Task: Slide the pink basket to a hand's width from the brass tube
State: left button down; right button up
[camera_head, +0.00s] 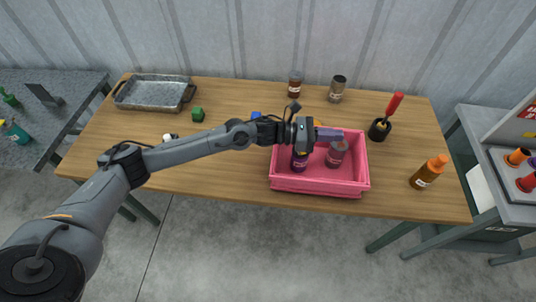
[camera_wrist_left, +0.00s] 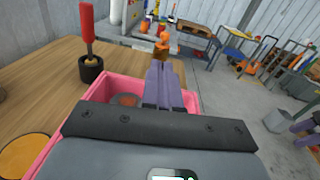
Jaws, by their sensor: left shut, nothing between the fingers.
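The pink basket (camera_head: 318,186) sits near the front edge of the wooden table and also shows in the left wrist view (camera_wrist_left: 98,96). A dark purple bottle (camera_head: 299,162) and a reddish-grey can (camera_head: 336,154) are inside it. My left gripper (camera_head: 337,134) is shut and empty, its purple fingers over the basket's back part, pointing right. The fingers also show in the left wrist view (camera_wrist_left: 161,72). Whether they touch the basket cannot be told. I cannot clearly make out a brass tube; an orange item is partly hidden behind the gripper.
An orange bottle (camera_head: 429,172) stands right of the basket. A black holder with a red-handled tool (camera_head: 381,128) is behind it.

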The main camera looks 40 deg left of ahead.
pick_arm(q)
jog(key=p+v, duration=0.4)
jog(key=v, duration=1.7)
notch_tip(320, 180, down, 10)
jog(key=w, duration=0.1)
jog(key=shift+d+m+b, duration=0.25)
jog(key=shift+m+b, duration=0.05)
jog(key=shift+m, duration=0.1)
jog(key=shift+r, duration=0.1)
jog(key=b+x, duration=0.7)
jog(key=x, duration=0.5)
jog(key=shift+w+d+b, duration=0.15)
jog(key=shift+d+b, duration=0.15)
jog(key=shift+b, duration=0.05)
jog(key=shift+d, duration=0.1)
